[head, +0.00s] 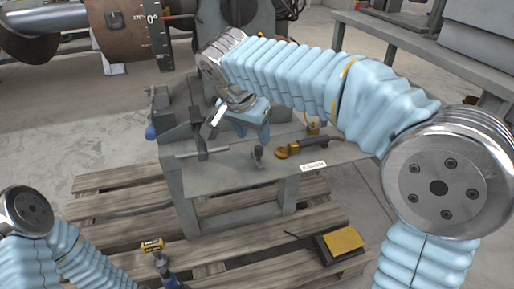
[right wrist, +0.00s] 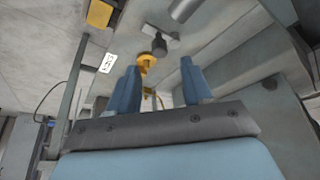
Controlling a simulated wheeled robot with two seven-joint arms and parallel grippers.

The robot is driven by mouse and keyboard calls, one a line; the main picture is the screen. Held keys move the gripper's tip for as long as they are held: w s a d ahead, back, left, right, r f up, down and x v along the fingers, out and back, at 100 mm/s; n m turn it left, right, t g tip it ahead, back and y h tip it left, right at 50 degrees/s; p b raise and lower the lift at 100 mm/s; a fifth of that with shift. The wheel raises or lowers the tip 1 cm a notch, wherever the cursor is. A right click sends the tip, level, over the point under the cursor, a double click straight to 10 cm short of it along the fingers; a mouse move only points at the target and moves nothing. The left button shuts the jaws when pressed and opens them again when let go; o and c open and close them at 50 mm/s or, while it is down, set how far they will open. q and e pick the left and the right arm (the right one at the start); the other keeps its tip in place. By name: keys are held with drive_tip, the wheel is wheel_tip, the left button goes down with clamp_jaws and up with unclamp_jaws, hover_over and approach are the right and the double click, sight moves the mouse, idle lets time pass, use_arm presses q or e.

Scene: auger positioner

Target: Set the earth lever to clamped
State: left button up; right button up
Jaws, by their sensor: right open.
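My right gripper (head: 253,134) points down over the grey bench, its blue fingers open. In the right wrist view the open fingers (right wrist: 160,85) are spread with nothing between their tips. A yellow lever-like part with a round end (head: 290,150) lies on the bench to the right of the gripper; it also shows beyond the fingers in the right wrist view (right wrist: 147,62). A short dark post (head: 258,155) stands beside it, seen as a dark knob (right wrist: 159,45) in the wrist view. Neither touches the gripper. I cannot tell which is the earth lever. My left gripper is out of view.
A grey T-shaped bar (head: 203,150) stands at the bench's left. A white label (head: 313,166) is on the bench's front edge. The bench sits on a wooden pallet (head: 110,200) with a yellow foot pedal (head: 343,241). A large machine with a round workpiece stands behind.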

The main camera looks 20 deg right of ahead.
sight(258, 148)
drive_tip(key=x, duration=0.6)
drive_tip(key=shift+f+b, duration=0.2)
drive_tip(key=shift+b, duration=0.2)
clamp_jaws()
